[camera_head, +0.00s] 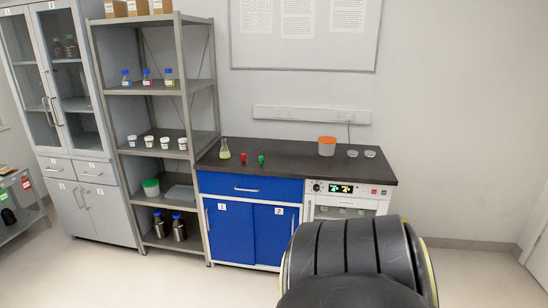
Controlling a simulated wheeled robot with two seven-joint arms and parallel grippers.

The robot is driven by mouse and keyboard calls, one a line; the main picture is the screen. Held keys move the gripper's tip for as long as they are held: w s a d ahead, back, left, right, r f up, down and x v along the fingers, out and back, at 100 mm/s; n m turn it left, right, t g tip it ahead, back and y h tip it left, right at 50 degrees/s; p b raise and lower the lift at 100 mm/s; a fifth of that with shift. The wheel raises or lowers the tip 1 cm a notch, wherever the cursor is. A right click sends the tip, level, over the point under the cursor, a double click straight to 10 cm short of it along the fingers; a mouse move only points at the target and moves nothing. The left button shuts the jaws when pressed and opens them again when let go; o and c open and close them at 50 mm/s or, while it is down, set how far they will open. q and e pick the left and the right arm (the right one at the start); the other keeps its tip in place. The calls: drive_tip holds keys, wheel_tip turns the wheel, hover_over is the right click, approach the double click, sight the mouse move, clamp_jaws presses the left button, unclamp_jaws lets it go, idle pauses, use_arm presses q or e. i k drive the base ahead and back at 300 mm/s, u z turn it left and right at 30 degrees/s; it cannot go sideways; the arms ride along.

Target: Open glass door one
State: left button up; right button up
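A tall grey cabinet stands at the far left, with two glass doors in its upper half. The left glass door (25,62) and the right glass door (70,70) both look shut. Their upright handles, the left handle (45,111) and the right handle (56,111), sit side by side at the middle seam. Bottles (70,46) show dimly behind the right glass. Neither of my grippers is in view.
A grey open shelf rack (155,91) with bottles and cups stands close right of the cabinet. A blue bench (252,226) with a black top (300,159) follows. A low side table (22,229) stands left. Floor (100,275) in front is clear; a black ribbed body blocks the lower right.

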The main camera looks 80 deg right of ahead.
sight(19, 54)
drive_tip(key=z, duration=0.25)
drive_tip(key=k, duration=0.4)
drive_tip(key=z, duration=1.2)
drive_tip(key=i, duration=0.9)
drive_tip(key=z, duration=0.85)
